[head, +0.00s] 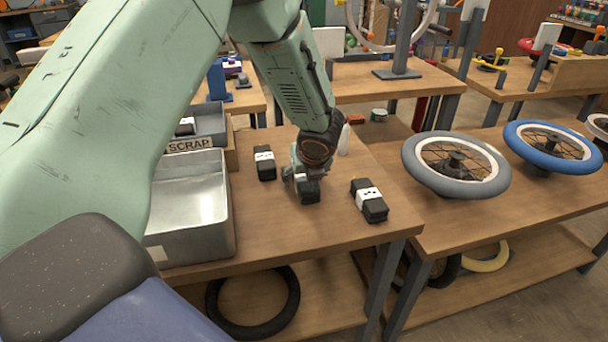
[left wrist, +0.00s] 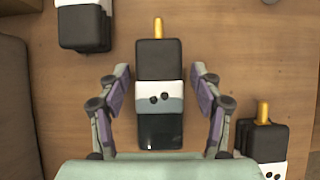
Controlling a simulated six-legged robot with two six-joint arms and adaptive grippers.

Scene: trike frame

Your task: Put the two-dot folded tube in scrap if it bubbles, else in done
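The two-dot folded tube (left wrist: 158,132) is a black bundle with a white band, two dark dots and a brass valve stem. It lies on the workbench between the fingers of my left gripper (left wrist: 161,88). The fingers are open, one on each side, with small gaps to the tube. In the head view my left gripper (head: 302,178) hides most of this tube (head: 310,194). A sign reading SCRAP (head: 190,146) is on the left, by a grey tray (head: 212,122) holding another banded tube. I see no done label. My right gripper is not in view.
A metal basin (head: 222,215) stands at the bench's left; I cannot tell if it holds water. Other folded tubes lie left (head: 264,162) and right (head: 369,200) of my gripper. A white bottle (head: 344,139) stands behind. Wheels (head: 420,165) lie on the right bench.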

